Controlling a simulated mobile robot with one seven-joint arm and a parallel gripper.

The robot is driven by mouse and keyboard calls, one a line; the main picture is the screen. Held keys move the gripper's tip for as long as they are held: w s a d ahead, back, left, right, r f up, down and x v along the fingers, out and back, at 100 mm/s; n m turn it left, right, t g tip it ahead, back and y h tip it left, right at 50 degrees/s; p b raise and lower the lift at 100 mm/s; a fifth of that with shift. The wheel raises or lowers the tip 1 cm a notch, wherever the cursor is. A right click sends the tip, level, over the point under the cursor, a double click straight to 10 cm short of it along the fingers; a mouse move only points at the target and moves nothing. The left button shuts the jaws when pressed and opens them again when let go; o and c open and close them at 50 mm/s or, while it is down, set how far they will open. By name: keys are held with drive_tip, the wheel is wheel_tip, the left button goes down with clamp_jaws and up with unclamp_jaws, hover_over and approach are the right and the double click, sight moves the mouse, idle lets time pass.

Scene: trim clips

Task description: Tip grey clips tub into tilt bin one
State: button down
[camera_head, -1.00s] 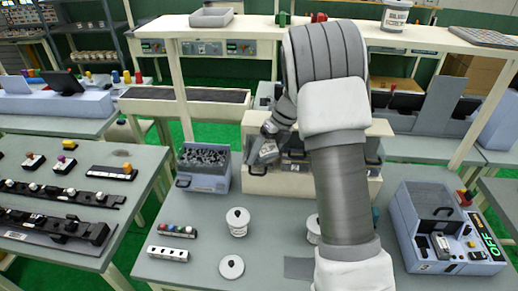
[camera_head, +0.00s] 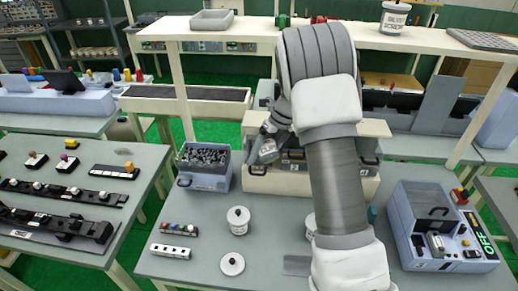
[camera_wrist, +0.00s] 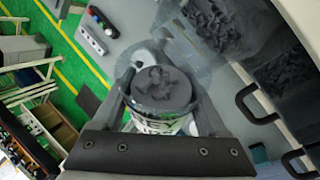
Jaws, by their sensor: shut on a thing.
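The tub of grey clips (camera_wrist: 163,90) is in my gripper (camera_wrist: 160,100). Its open top shows dark grey clips inside, and part of its label reads "EY". The fingers are shut around its sides. In the head view my gripper (camera_head: 266,142) hangs over the front left of a cream bin unit (camera_head: 262,182), and the tub cannot be made out clearly there. The unit's numbered dark tilt bins (camera_head: 293,166) are partly hidden by my arm. In the wrist view dark bins with handles (camera_wrist: 262,105) lie to the right of the tub. I cannot tell which is bin one.
A clear-walled blue bin of grey pieces (camera_head: 203,178) stands left of the unit. A lidded white tub (camera_head: 238,221), a loose round lid (camera_head: 231,264) and a button strip (camera_head: 179,229) are on the table. A blue machine showing "OFF" (camera_head: 440,225) stands at right.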

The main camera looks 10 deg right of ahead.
drive_tip(key=shift+r+g+p, duration=0.25)
drive_tip(key=shift+g+p, duration=0.05)
drive_tip(key=shift+p, duration=0.8)
drive_tip(key=shift+r+g, duration=0.1)
drive_tip(key=shift+g, duration=0.2)
idle(0.8)
drive_tip(key=shift+r+g, duration=0.1)
drive_tip(key=shift+g, duration=0.2)
idle(0.4)
drive_tip(key=shift+r, duration=0.1)
idle(0.7)
drive_tip(key=shift+f+h+b, duration=0.2)
drive_tip(key=shift+h+b, duration=0.1)
drive_tip(key=shift+b, duration=0.2)
drive_tip(key=shift+f+b, duration=0.1)
drive_tip(key=shift+b, duration=0.4)
